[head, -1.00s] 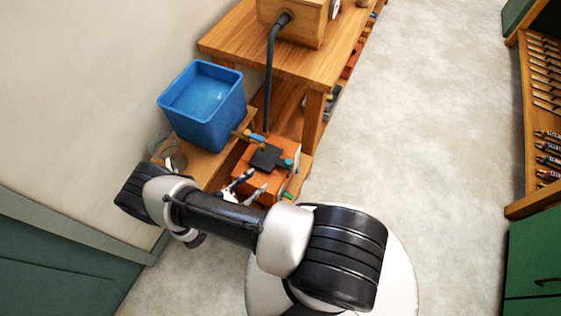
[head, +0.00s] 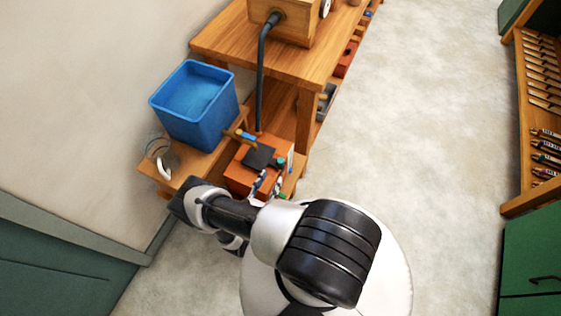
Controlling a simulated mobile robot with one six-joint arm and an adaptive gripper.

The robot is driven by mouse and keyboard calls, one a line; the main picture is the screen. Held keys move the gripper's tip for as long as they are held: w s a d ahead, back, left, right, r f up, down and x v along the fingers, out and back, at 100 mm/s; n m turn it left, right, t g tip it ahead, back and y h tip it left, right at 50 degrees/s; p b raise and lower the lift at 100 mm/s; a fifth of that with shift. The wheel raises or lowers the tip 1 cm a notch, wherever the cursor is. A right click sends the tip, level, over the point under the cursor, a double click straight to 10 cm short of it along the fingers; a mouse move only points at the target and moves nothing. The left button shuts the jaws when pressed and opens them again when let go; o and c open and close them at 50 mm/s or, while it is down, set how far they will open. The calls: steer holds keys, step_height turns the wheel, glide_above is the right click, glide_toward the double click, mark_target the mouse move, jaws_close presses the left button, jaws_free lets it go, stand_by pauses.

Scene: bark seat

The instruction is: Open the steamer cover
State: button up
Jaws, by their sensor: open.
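An orange box-shaped unit (head: 239,178), which looks like the steamer, sits low at the near end of the wooden bench. A dark square plate (head: 259,157) lies flat on its top, perhaps its cover or part of it. A brown handle-like piece with a blue part (head: 241,136) is at the far left side of the top. My gripper (head: 269,183) is open and empty at the unit's near right side, close to the dark plate. Whether a finger touches the unit cannot be told. My arm hides the unit's lower front.
A black hose (head: 261,75) rises from behind the unit to a wooden box (head: 283,28) on the workbench (head: 290,64). A blue bin (head: 201,121) stands just left of the unit. A clear round item (head: 157,148) is left. Open floor (head: 410,130) lies right.

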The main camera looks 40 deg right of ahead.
mark_target(279, 164)
steer(key=b+x, duration=0.1)
steer(key=x, duration=0.8)
steer(key=shift+d, duration=0.3)
steer(key=shift+c, duration=0.3)
jaws_close()
